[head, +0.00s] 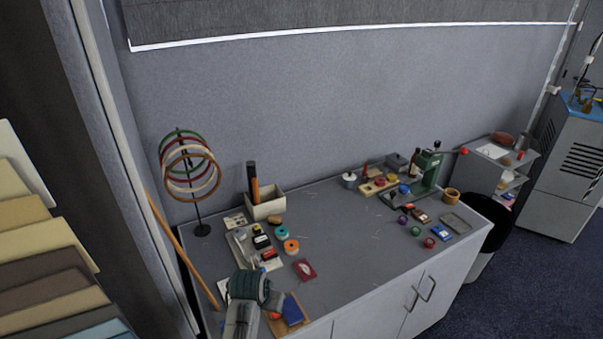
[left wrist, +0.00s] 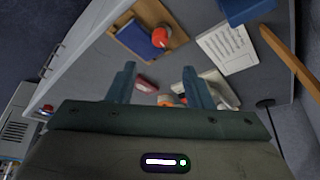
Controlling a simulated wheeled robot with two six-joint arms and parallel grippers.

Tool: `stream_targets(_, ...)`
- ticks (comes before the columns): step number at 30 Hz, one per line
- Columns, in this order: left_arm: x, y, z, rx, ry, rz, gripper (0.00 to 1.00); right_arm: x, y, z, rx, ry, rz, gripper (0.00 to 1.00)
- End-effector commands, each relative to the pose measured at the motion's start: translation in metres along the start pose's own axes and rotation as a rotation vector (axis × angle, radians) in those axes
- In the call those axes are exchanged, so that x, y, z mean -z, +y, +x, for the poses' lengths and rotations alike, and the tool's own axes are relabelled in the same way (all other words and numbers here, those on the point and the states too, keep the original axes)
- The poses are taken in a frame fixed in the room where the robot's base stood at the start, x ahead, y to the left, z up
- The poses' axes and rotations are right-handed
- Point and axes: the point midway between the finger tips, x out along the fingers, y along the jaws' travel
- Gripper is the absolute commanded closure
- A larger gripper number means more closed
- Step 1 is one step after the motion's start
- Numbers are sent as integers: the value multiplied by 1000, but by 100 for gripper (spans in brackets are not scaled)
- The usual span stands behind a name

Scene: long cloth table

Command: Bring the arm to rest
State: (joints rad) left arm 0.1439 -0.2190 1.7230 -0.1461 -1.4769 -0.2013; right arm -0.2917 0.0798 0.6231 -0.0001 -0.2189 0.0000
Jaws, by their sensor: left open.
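My left gripper (head: 258,288) is over the near left part of the grey table (head: 345,240), close to its front edge. In the left wrist view its two fingers (left wrist: 160,82) are spread apart with nothing between them. Below and beyond them are a wooden board with a blue block (left wrist: 134,40) and a red round thing (left wrist: 161,37). The board's blue block (head: 293,309) also shows just right of the gripper in the head view. I cannot tell the exact height of the gripper above the table. My right gripper is in neither view.
A ring stand (head: 202,230) stands at the back left, and a wooden stick (head: 185,255) leans at the left edge. A box (head: 266,207), ink pads and stamps lie near the gripper. A green press (head: 427,172) stands farther right. The table's middle is mostly clear.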

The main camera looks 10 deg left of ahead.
Motion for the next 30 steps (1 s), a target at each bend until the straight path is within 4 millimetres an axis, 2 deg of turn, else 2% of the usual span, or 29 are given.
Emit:
stream_targets(2,-8,-4,0,5,-4,-5,54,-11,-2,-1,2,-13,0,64)
stream_targets(5,-35,-16,-5,22,-14,-24,54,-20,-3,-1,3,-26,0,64)
stream_targets(8,-80,-36,-18,51,-28,-51,54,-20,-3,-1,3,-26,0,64)
stream_targets(12,-150,-58,-51,91,-48,-79,54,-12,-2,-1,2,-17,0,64)
stream_targets(15,-185,-66,-75,109,-57,-86,54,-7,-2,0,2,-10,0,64)
stream_targets(21,-226,-72,-111,126,-67,-85,54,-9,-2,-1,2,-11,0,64)
stream_targets(30,-266,-72,-154,133,-81,-70,54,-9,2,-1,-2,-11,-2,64)
